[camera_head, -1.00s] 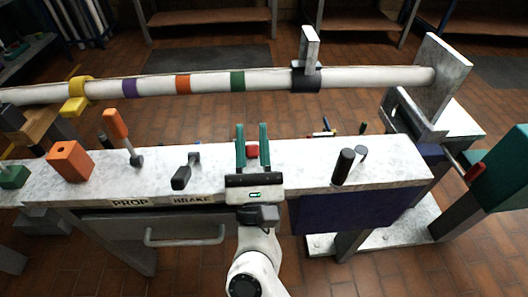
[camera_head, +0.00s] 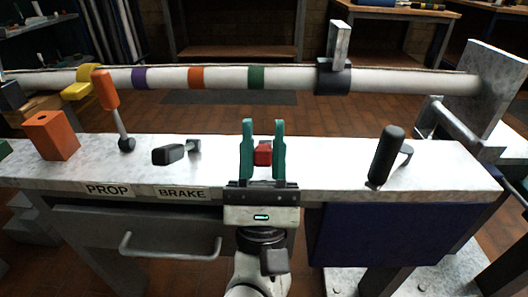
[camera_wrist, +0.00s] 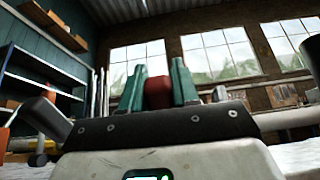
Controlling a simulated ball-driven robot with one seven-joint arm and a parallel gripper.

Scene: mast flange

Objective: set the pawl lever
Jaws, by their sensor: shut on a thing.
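My gripper (camera_head: 263,150) has its two green fingers on either side of a red knob (camera_head: 263,154) above the white bench top. The jaws are shut on this knob, which also shows between the fingers in the wrist view (camera_wrist: 158,92). The knob seems to be the grip of the pawl lever, but no label for it shows. Its stem and base are hidden behind my gripper.
An orange-handled lever (camera_head: 113,106) stands near the PROP label (camera_head: 108,190). A black-handled lever (camera_head: 176,153) lies low near the BRAKE label (camera_head: 182,193). A black upright handle (camera_head: 387,155) stands at right, an orange block (camera_head: 51,135) at left. A banded white mast (camera_head: 300,78) runs behind.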

